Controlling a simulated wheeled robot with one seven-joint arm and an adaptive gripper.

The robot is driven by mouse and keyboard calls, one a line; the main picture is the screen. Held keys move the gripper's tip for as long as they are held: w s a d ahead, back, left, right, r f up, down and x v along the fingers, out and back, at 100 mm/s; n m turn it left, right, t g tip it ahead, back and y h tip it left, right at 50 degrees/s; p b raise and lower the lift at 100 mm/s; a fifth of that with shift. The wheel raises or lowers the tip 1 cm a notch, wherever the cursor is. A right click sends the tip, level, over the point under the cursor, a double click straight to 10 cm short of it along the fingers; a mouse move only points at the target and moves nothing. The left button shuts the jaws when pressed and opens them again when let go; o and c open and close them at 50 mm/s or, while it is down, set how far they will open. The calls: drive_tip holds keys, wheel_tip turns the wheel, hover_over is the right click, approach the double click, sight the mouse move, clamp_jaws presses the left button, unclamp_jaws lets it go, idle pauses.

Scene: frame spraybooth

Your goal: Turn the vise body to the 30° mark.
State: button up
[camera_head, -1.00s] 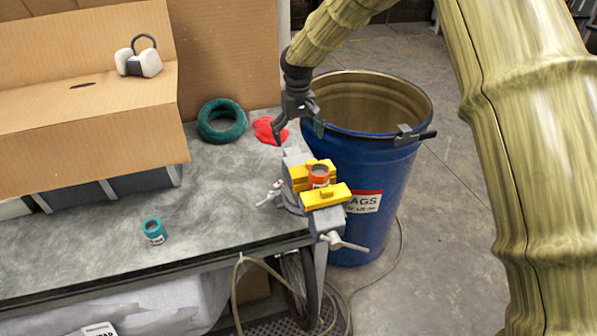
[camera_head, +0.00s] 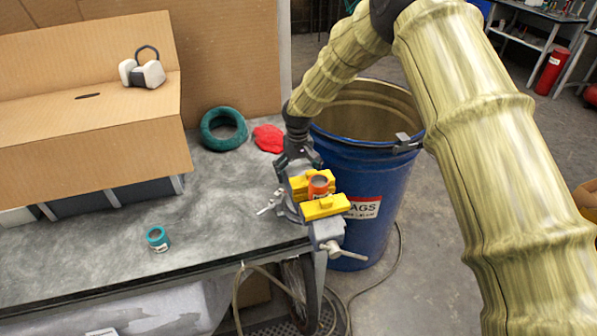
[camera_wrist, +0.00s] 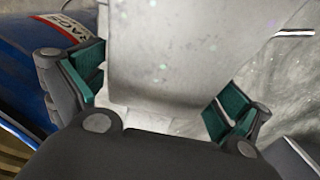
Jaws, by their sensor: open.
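The grey vise (camera_head: 326,230) is mounted at the right front corner of the bench, with yellow jaw pads (camera_head: 325,207) and an orange can (camera_head: 318,187) standing between them. My gripper (camera_head: 293,172) is at the rear end of the vise. In the wrist view, the open gripper (camera_wrist: 155,105) has its teal-padded fingers to either side of a grey metal block of the vise (camera_wrist: 172,55). The left pad is close to the block; whether either pad touches it I cannot tell. The 30° mark and angle scale cannot be made out.
A blue rag barrel (camera_head: 372,170) stands close to the right of the vise. A teal can (camera_head: 157,239), a teal ring (camera_head: 223,130) and a red cloth (camera_head: 268,138) lie on the bench (camera_head: 225,200). A cardboard box (camera_head: 90,140) is at left. The bench middle is clear.

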drive_tip(key=shift+f, duration=0.3)
drive_tip(key=shift+c, duration=0.4)
drive_tip(key=c, duration=1.3)
drive_tip(key=shift+c, duration=0.2)
